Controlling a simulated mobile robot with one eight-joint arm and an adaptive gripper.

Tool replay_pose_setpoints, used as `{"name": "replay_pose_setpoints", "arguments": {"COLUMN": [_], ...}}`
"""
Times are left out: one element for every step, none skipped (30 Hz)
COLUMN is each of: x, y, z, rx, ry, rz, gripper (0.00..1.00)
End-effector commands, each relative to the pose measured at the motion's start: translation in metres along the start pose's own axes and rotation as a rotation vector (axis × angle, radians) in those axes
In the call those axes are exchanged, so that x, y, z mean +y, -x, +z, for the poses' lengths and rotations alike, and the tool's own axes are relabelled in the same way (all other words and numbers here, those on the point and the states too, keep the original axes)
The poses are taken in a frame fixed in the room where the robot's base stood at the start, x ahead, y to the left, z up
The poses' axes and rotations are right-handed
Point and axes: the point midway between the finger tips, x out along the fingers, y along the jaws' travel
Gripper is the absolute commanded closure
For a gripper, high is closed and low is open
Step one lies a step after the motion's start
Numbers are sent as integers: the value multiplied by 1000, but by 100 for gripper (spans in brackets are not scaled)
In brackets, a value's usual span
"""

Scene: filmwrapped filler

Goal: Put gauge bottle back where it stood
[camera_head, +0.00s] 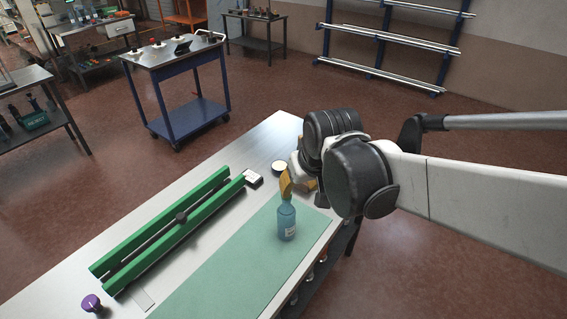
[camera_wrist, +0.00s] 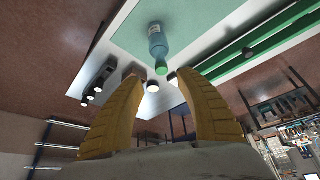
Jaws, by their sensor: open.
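The gauge bottle (camera_head: 287,222) is a blue bottle with a pale label, standing upright on the pale green mat (camera_head: 235,262) near its right edge. In the wrist view the bottle (camera_wrist: 157,42) shows its green cap towards my gripper (camera_wrist: 157,77). My gripper's yellow fingers are open, and the cap appears between and just beyond the fingertips. In the head view my gripper (camera_head: 287,183) is at the bottle's top and hides the cap. I cannot tell whether a finger touches it. Nothing is held between the fingers.
Green rails (camera_head: 165,232) lie along the bench's left side. A purple-topped item (camera_head: 92,303) is at the near left. The mat left of the bottle is clear.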

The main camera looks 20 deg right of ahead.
Motion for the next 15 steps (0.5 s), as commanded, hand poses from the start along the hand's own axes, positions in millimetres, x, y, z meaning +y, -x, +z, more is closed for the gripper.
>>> {"name": "replay_pose_setpoints", "arguments": {"x": [-1,-1,-2,-2,-2,-3,-3,-3,-3,-3,-4,-4,-4,-4,-4], "y": [16,24,34,40,46,52,56,59,63,65,66,68,69,70,70], "z": [14,20,29,36,42,50,57,62,68,72,75,79,81,82,84], "rx": [21,34,53,65,78,94,105,116,127,134,142,149,152,155,158], "ry": [-3,-5,-9,-11,-12,-14,-16,-17,-19,-20,-21,-23,-23,-24,-25], "rz": [2,3,5,6,7,8,9,10,10,11,11,11,12,12,12], "gripper": [57,57,57,57,57,57,57,57,57,57,57,57,57,57,57]}}
